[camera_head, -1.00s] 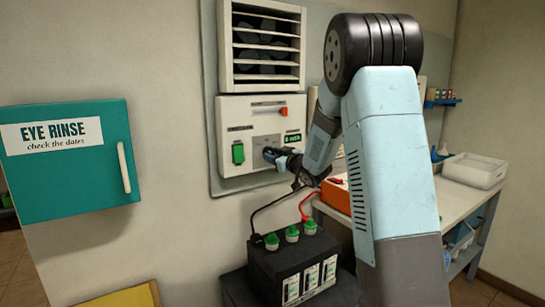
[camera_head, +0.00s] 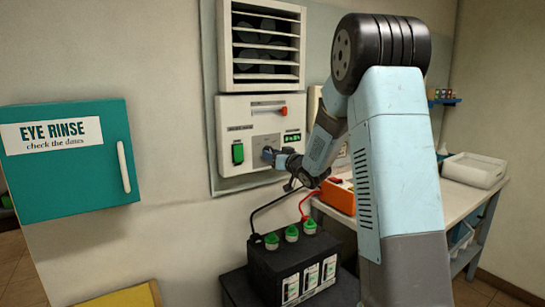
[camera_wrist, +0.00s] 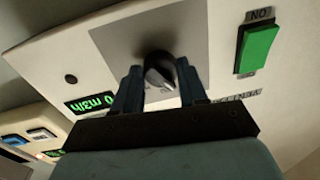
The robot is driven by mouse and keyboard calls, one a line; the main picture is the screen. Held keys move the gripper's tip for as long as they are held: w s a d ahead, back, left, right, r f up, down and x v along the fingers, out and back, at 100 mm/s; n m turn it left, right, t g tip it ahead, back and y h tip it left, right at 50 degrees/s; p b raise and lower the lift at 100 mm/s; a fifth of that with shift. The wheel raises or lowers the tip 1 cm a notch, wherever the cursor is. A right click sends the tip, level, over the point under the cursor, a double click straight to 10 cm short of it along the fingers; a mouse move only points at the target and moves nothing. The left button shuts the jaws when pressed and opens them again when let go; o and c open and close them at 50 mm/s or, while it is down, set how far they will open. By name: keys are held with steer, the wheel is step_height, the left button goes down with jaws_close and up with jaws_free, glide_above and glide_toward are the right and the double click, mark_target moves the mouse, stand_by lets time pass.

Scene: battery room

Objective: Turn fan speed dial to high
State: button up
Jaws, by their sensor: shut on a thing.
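The fan speed dial is a dark round knob (camera_wrist: 158,70) with a light pointer face, on a grey plate of the white control panel (camera_head: 232,113). My gripper (camera_head: 270,156) is at the plate in the head view and hides most of the dial. In the wrist view my gripper (camera_wrist: 158,80) has one finger on each side of the knob and is shut on it. The panel appears turned around in that view. A green-lit display (camera_wrist: 91,102) is beside the plate. It also shows in the head view (camera_head: 292,138), too small to read surely.
A green switch (camera_head: 238,153) is left of the dial, and an orange-tipped slider (camera_head: 268,110) is above it. A louvred fan vent (camera_head: 262,45) is higher up. A black battery (camera_head: 293,268) with cables stands below. An eye rinse cabinet (camera_head: 70,165) hangs left.

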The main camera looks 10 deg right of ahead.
steer(key=shift+s+a+f+m+t+h, duration=0.1)
steer(key=shift+m+t+h, duration=0.25)
steer(key=shift+m, duration=3.85)
steer(key=shift+a+m+t+h, duration=0.1)
steer(key=shift+m+t+h, duration=0.2)
steer(key=shift+m, duration=3.9)
steer(key=o, duration=1)
steer(key=shift+o, duration=0.2)
steer(key=shift+s, duration=0.1)
steer(key=r+v, duration=0.1)
steer(key=v, duration=1.2)
steer(key=shift+s+d+f, duration=0.15)
steer(key=shift+s+f, duration=0.1)
steer(key=shift+f, duration=0.2)
